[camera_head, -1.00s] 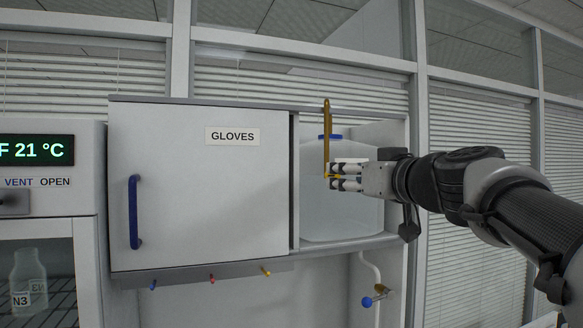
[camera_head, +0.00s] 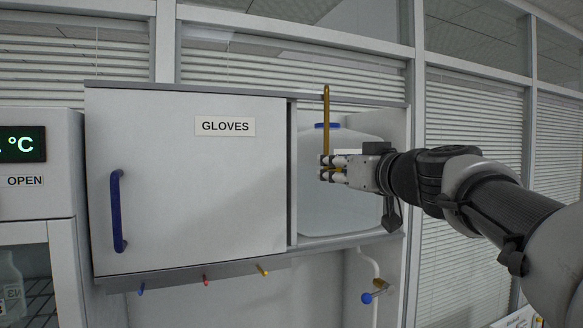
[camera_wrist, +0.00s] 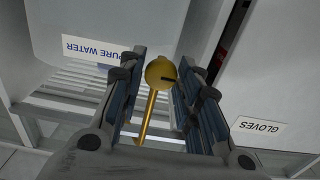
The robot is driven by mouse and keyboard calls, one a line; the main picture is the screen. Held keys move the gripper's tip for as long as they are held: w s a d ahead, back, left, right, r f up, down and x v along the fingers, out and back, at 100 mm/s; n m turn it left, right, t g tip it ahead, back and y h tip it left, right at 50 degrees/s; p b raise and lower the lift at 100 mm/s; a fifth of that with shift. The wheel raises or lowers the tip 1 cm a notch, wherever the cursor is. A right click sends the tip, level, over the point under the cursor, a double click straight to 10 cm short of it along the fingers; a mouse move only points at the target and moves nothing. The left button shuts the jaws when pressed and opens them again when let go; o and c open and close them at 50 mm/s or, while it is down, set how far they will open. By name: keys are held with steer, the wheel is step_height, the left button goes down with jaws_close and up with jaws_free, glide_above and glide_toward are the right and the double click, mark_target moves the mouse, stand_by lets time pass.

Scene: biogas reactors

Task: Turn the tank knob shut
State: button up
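A clear tank (camera_head: 340,190) with a blue cap stands in the open right part of the wall cabinet. Its PURE WATER label (camera_wrist: 90,48) shows upside down in the wrist view. A white pipe drops below the cabinet to a brass valve with a blue knob (camera_head: 367,298). My gripper (camera_head: 324,168) is level with the tank, above the knob and apart from it. It looks shut on the ball end of a brass rod (camera_head: 326,120), whose looped end points up. The brass ball (camera_wrist: 162,72) sits between the fingers in the wrist view.
The closed GLOVES door (camera_head: 190,180) with a blue handle is left of the tank. Several small coloured pegs (camera_head: 206,280) stick out under it. A cabinet with a green display (camera_head: 20,145) stands at far left. Space below the tank looks open.

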steer(key=c, duration=0.6)
steer(key=shift+o, duration=0.2)
steer(key=m+b, duration=0.2)
steer(key=m, duration=0.1)
steer(key=shift+m, duration=0.4)
steer(key=shift+d+m, duration=0.1)
steer(key=shift+m, duration=7)
